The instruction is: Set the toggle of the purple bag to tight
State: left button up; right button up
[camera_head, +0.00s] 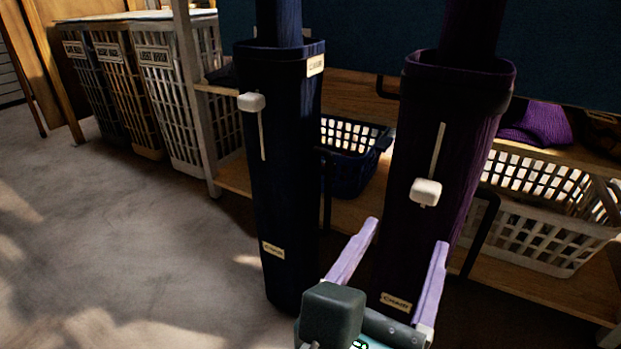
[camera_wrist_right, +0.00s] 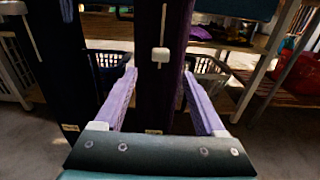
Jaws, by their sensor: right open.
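The purple bag (camera_head: 410,140) hangs upright at the right of centre in the head view and also shows in the middle of the right wrist view (camera_wrist_right: 172,30). Its white toggle (camera_head: 426,192) sits at the lower end of a pale vertical slot; the toggle also shows in the right wrist view (camera_wrist_right: 159,55). My right gripper (camera_head: 405,233) is open and empty, its two pale purple fingers pointing at the bag below the toggle. In the wrist view the toggle lies between and beyond the fingertips (camera_wrist_right: 159,72). My left gripper is not in view.
A dark blue bag (camera_head: 285,200) hangs to the left, its white toggle (camera_head: 251,102) at the top of its slot. A shelf (camera_head: 350,212) behind holds a dark blue basket (camera_head: 350,165) and a white basket (camera_head: 540,235). Labelled hampers (camera_head: 175,100) stand at the back left. The left floor is clear.

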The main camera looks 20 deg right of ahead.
aim_at(423, 198)
jog(key=b+x, duration=0.1)
jog(key=x, duration=0.1)
jog(key=b+x, duration=0.1)
jog(key=x, duration=0.2)
jog(key=b+x, duration=0.1)
jog(key=x, duration=0.2)
jog(key=shift+w+d+f, duration=0.15)
jog(key=shift+d+f, duration=0.1)
jog(key=shift+w+d+r, duration=0.1)
jog(key=shift+w+d, duration=0.3)
jog(key=shift+d, duration=0.1)
jog(key=c, duration=0.9)
grip_shut()
